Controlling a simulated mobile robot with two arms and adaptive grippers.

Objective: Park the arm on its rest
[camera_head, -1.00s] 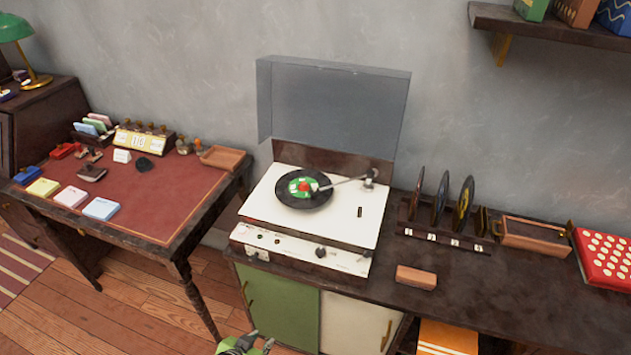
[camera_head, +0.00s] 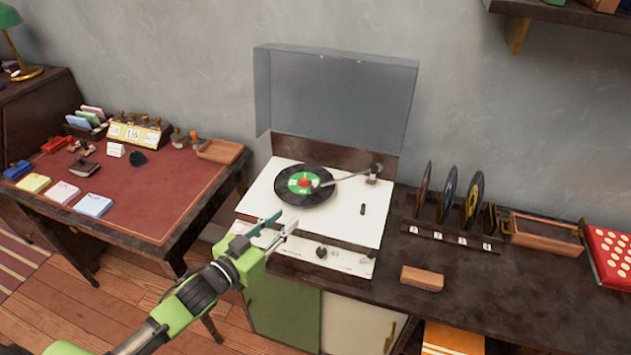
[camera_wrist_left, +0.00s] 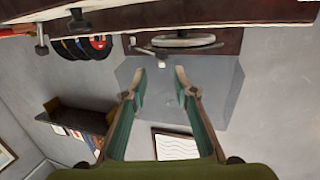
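The record player (camera_head: 262,190) is white with its clear lid raised. A black record (camera_head: 318,196) with a green label and red centre lies on its platter. The tonearm (camera_head: 345,179) reaches from its pivot at the back right to the record, its head over the label's right edge; I cannot tell whether it touches. My left gripper (camera_head: 281,222) is in front of the player's front left edge, fingers apart and empty. In the left wrist view the open fingers (camera_wrist_left: 160,80) show with the platter (camera_wrist_left: 180,42) beyond them. My right gripper is not in view.
Right of the player, a rack (camera_head: 450,236) holds upright records. A brown block (camera_head: 422,278) lies on the dark cabinet top (camera_head: 480,283). At left stands a desk with a red top (camera_head: 165,200) and small items. The raised lid (camera_head: 335,95) stands behind the player.

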